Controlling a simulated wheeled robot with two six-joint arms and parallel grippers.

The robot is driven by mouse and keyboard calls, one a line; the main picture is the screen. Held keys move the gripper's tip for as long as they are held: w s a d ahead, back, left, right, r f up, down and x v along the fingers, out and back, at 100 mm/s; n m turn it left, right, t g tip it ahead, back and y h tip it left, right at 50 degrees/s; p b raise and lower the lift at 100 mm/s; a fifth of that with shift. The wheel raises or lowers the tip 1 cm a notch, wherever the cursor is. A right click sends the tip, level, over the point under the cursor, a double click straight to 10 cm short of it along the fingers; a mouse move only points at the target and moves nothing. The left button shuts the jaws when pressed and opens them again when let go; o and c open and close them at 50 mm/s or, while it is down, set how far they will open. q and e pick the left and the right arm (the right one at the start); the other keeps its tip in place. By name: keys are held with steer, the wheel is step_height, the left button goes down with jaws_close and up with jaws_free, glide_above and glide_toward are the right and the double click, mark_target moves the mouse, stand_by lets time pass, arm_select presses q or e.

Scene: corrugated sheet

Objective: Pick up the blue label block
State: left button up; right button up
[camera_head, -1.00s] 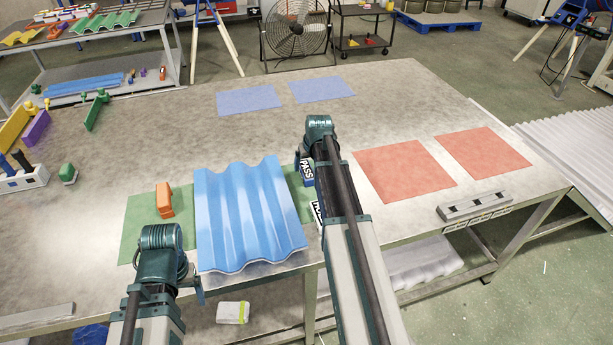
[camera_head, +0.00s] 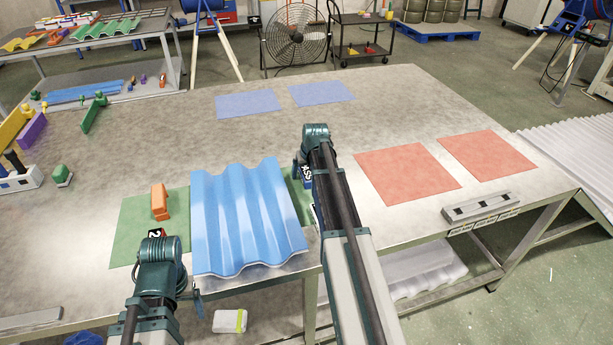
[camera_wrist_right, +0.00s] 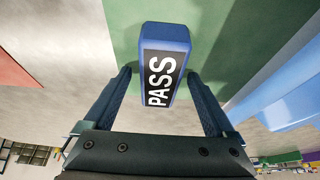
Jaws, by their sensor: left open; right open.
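The blue label block (camera_wrist_right: 170,38), with a black panel reading PASS in white, stands on the green mat (camera_wrist_right: 206,30) in the right wrist view. My right gripper (camera_wrist_right: 160,78) is open, with one finger on each side of the block's near part; I cannot tell whether they touch it. In the head view the block (camera_head: 307,174) is partly hidden by my right arm, right of the blue corrugated sheet (camera_head: 247,215). My left gripper (camera_head: 193,290) is low at the table's front edge, left of the sheet; its fingers are mostly hidden.
An orange block (camera_head: 160,202) stands on the green mat left of the sheet. A black-and-white label shows behind my left gripper. Red mats (camera_head: 407,173) lie to the right, blue mats (camera_head: 250,104) at the back.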

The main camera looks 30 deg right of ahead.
mark_target(306, 171)
steer(key=shift+f, duration=0.15)
jaws_close()
stand_by(0.4)
step_height(306, 171, up, 10)
steer(key=p, duration=1)
steer(key=shift+r, duration=0.25)
steer(key=shift+a, duration=0.1)
